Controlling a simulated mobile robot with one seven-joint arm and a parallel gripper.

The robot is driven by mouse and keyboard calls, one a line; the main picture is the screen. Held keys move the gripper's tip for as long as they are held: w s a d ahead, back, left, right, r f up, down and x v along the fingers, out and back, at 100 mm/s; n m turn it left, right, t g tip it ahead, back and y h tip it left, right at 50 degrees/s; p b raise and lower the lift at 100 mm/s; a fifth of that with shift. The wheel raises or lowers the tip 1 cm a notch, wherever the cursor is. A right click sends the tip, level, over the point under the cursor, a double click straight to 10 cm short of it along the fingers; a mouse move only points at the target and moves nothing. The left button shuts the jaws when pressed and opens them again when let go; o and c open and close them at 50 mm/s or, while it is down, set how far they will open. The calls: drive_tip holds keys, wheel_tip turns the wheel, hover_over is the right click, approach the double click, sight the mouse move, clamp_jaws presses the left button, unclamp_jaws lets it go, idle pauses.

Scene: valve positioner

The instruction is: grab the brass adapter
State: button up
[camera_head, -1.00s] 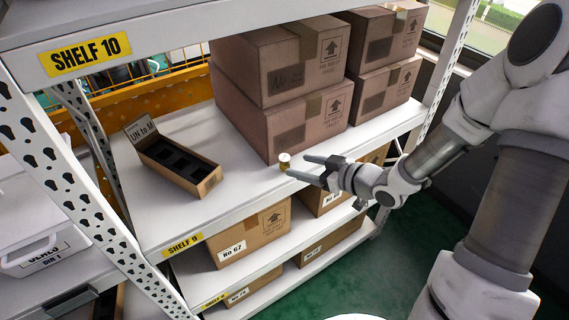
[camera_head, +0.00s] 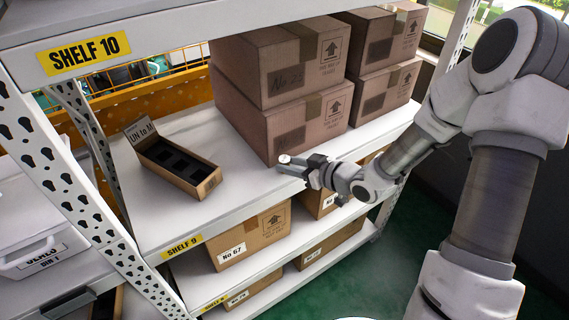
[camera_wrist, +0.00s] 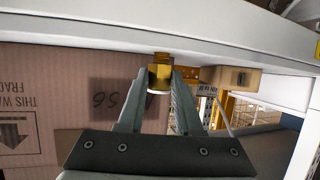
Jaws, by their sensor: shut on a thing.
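The brass adapter (camera_wrist: 160,76) is a small gold-coloured piece between my fingertips in the wrist view. In the head view its pale round top (camera_head: 284,158) shows at the front edge of the Shelf 9 board, and the rest of it is mostly hidden by my fingers. My gripper (camera_head: 293,166) reaches in from the right, low over the shelf edge. In the wrist view both fingers of my gripper (camera_wrist: 160,85) close on the adapter from either side. I cannot tell whether the adapter still touches the shelf.
Large cardboard boxes (camera_head: 300,128) stand just behind the adapter. An open box with dark compartments (camera_head: 178,166) sits to the left on the same shelf board (camera_head: 225,212). Shelf 10 (camera_head: 190,22) overhangs above. More boxes (camera_head: 255,238) fill the lower shelf. Shelf between open box and adapter is clear.

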clamp_jaws()
drive_tip(key=shift+r, duration=0.1)
drive_tip(key=shift+r, duration=0.6)
wheel_tip(320, 180, up, 3)
drive_tip(key=shift+f+p, duration=0.2)
drive_tip(key=shift+p, duration=0.25)
drive_tip(key=s+d+r+b, duration=0.1)
drive_tip(key=s+d+r, duration=0.5)
drive_tip(key=s, duration=0.4)
drive_tip(key=shift+r, duration=0.45)
